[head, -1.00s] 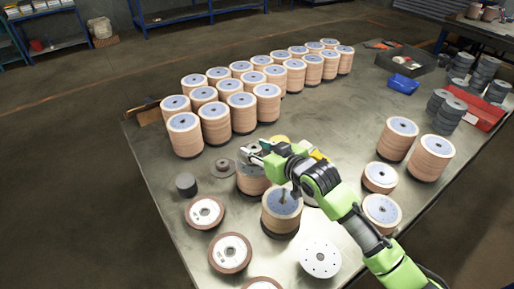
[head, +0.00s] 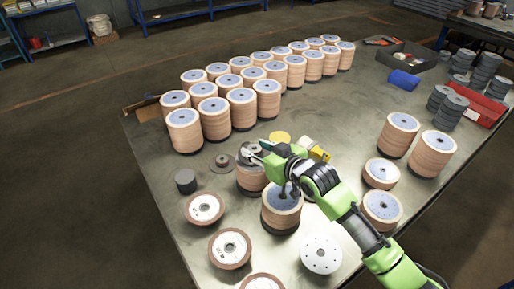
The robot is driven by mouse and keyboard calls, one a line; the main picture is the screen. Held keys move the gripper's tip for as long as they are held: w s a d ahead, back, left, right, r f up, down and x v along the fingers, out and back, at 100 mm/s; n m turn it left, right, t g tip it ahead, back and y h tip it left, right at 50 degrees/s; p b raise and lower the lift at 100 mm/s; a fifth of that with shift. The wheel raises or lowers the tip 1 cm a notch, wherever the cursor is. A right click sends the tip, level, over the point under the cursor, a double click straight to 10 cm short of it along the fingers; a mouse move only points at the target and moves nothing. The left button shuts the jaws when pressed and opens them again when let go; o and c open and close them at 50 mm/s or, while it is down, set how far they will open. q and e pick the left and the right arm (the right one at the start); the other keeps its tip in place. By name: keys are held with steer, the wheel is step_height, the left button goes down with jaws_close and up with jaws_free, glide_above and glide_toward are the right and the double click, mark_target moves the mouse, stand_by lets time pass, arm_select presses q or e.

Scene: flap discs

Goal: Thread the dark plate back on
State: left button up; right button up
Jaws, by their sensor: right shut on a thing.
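My right gripper (head: 258,151) reaches in from the lower right and is shut at the top of a short stack of tan flap discs (head: 252,181) near the table's middle. The dark plate (head: 245,158) is between its fingers, over the top of that stack. It looks slightly tilted. Fingers and wrist hide part of it, so I cannot tell whether it touches the stack or sits around its post. My left gripper is not in view.
Another dark flanged disc (head: 220,163) and a dark cylinder (head: 186,181) lie to the left. A disc stack (head: 281,210) stands directly under my wrist. Rows of tall stacks (head: 242,110) fill the back. A white perforated disc (head: 320,255) lies in front.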

steer(key=shift+f, duration=0.35)
steer(key=o, duration=1.6)
steer(key=shift+c, duration=0.2)
steer(key=shift+f, duration=0.2)
steer(key=v, duration=1.2)
steer(key=shift+r, duration=0.1)
